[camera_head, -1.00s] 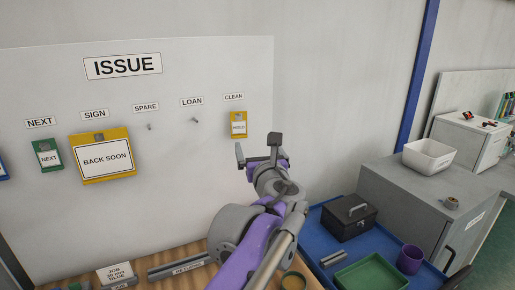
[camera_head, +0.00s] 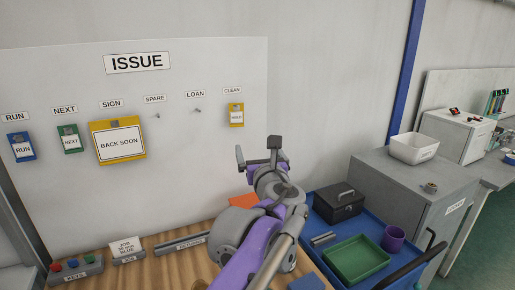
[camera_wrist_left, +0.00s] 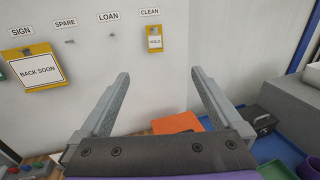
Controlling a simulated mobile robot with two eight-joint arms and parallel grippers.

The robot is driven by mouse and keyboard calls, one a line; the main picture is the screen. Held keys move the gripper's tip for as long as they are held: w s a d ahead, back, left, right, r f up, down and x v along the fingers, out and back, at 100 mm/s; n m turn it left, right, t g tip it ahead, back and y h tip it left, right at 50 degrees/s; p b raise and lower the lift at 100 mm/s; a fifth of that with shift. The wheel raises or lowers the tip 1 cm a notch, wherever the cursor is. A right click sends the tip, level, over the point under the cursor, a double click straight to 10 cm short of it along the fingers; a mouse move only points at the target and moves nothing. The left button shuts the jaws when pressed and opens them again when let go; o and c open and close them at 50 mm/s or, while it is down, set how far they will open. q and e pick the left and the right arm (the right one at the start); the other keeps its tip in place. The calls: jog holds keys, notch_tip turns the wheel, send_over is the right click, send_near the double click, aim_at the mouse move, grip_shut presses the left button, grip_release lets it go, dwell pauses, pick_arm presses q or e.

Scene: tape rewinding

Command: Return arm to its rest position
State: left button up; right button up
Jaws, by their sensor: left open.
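My left gripper (camera_head: 262,155) is open and empty in the head view, raised in front of the white ISSUE board (camera_head: 200,140). Its two fingers stand apart in the left wrist view (camera_wrist_left: 157,90), with nothing between them but the wall and bench behind. A small yellow HOLD tag (camera_head: 236,115) hangs under CLEAN on the board, up and left of the gripper and apart from it. It also shows in the left wrist view (camera_wrist_left: 155,40). My purple and grey left arm covers part of the bench. My right gripper is not in view.
A yellow BACK SOON sign (camera_head: 118,141), a green NEXT tag (camera_head: 69,140) and a blue RUN tag (camera_head: 22,147) hang on the board. The wooden bench (camera_head: 165,268) lies below. At right are a blue tray with a black box (camera_head: 339,203), a green tray (camera_head: 356,259) and a purple cup (camera_head: 393,238).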

pick_arm(q)
jog(key=s+a+f+n+g+y, duration=0.1)
jog(key=s+a+f+n+g, duration=0.3)
jog(key=s+a+f+n, duration=0.45)
jog(key=s+a+f+n+g+y, duration=0.1)
jog(key=s+a+f+n+g, duration=0.35)
jog(key=a+f+n, duration=0.6)
jog(key=s+a+f+n+g+h, duration=0.1)
jog(key=s+f+n+g+h, duration=0.2)
jog(key=s+f+n, duration=1.2)
jog(key=s+f+h, duration=0.1)
jog(key=s+f, duration=0.3)
jog(key=s, duration=0.1)
jog(key=shift+a+f+g+h, duration=0.25)
jog(key=shift+f+g+h, duration=0.05)
jog(key=shift+f+g, duration=0.05)
jog(key=shift+s, duration=0.1)
